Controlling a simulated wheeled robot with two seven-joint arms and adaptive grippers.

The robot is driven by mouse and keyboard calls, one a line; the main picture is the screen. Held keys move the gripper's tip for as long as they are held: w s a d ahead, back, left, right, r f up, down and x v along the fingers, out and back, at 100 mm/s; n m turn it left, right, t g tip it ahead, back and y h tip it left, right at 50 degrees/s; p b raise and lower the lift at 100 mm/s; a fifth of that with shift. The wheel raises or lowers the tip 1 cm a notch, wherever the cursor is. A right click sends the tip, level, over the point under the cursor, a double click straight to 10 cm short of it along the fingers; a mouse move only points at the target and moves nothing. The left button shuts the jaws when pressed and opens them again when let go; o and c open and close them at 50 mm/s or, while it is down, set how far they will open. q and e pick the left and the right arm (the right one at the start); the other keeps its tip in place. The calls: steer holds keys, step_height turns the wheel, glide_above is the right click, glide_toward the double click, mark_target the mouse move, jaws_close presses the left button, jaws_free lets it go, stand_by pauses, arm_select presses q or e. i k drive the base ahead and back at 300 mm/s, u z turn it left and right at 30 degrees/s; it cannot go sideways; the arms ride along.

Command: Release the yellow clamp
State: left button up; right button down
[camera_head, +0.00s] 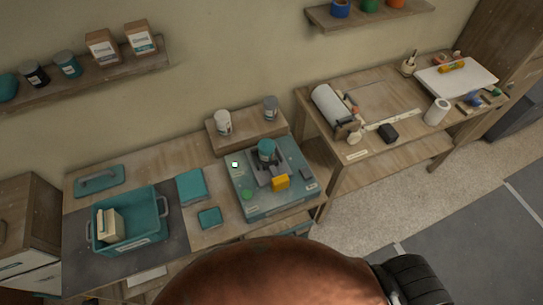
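A small yellow block-like part (281,184), which looks like the yellow clamp, sits at the front of a teal-topped fixture (258,207) on the left workbench. It is beside a dark grey holder (261,172) with a round teal container (266,149) in or behind it. The clamp is too small to tell whether it is closed or open. Neither of my grippers shows in this view. A brown rounded shape and a black ribbed part at the bottom edge hide the bench's front.
A teal tub (158,228) with a cream block stands at the bench's left. Folded teal cloths (191,186) lie between tub and fixture. A riser (247,129) with two containers stands behind. A second table (378,99) at right holds a paper roll, tools and a white board.

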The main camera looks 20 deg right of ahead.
mark_target(282, 182)
steer(key=z, duration=1.45)
steer(key=k, duration=0.65)
steer(key=u, duration=1.45)
